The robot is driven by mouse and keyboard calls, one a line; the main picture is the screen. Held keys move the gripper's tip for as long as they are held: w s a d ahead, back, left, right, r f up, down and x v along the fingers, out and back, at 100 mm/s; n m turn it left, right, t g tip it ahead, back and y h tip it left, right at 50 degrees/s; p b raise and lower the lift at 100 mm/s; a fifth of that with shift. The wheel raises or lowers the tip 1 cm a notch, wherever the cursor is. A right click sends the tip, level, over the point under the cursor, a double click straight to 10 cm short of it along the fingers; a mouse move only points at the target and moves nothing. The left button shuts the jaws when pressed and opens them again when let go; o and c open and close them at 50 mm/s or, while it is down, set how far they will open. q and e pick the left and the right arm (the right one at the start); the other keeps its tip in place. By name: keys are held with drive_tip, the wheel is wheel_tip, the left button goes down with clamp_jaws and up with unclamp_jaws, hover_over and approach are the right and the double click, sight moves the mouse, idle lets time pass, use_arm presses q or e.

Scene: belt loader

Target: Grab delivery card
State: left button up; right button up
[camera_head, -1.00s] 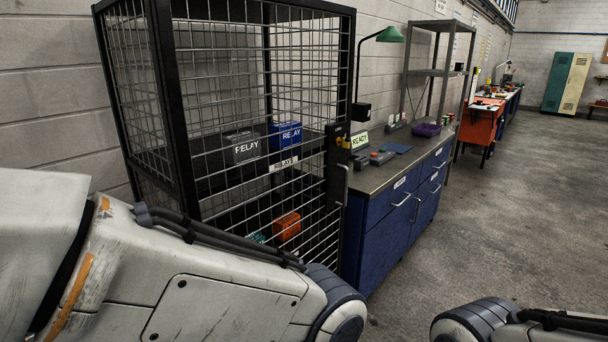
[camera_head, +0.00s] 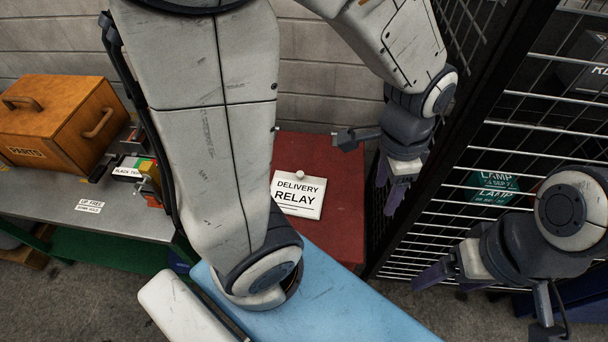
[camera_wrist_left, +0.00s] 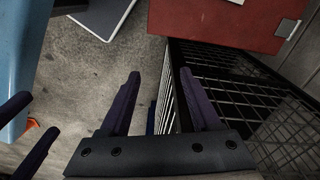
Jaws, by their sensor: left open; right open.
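The delivery card (camera_head: 298,195) is a white card lettered "DELIVERY RELAY", with a round pale knob or pin at its top edge. It lies on a red surface (camera_head: 340,165) against the wall. My left gripper (camera_head: 390,190) is open and empty, to the right of the card and apart from it, fingers pointing down. In the left wrist view its two purple fingers (camera_wrist_left: 160,75) are spread, with floor and cage mesh between them. The red surface is at the top there, with a white sliver at the picture edge. My right gripper (camera_head: 440,283) is open and empty near the cage.
A black mesh cage (camera_head: 470,215) stands close on the right, with a green box labelled "LAMP" (camera_head: 492,188) inside. A grey bench (camera_head: 40,190) on the left carries a wooden "PARTS" box (camera_head: 60,115). My arm covers the space between bench and red surface.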

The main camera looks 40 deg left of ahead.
use_arm(q)
drive_tip(key=w+a+f, duration=0.3)
drive_tip(key=w+a, duration=0.1)
drive_tip(key=a, duration=0.2)
drive_tip(key=m, duration=0.4)
hover_over(300, 173)
drive_tip(key=shift+y, duration=0.3)
drive_tip(key=f, duration=1.3)
drive_tip(key=shift+s+d+b, duration=0.3)
drive_tip(key=shift+b, duration=0.1)
drive_tip(key=shift+w+a+f, duration=0.15)
drive_tip(key=shift+w+f, duration=0.05)
drive_tip(key=shift+f, duration=1.45)
drive_tip(key=shift+w+a+f, duration=0.1)
drive_tip(key=shift+w+f, duration=0.05)
drive_tip(key=shift+f, duration=1.45)
clamp_jaws()
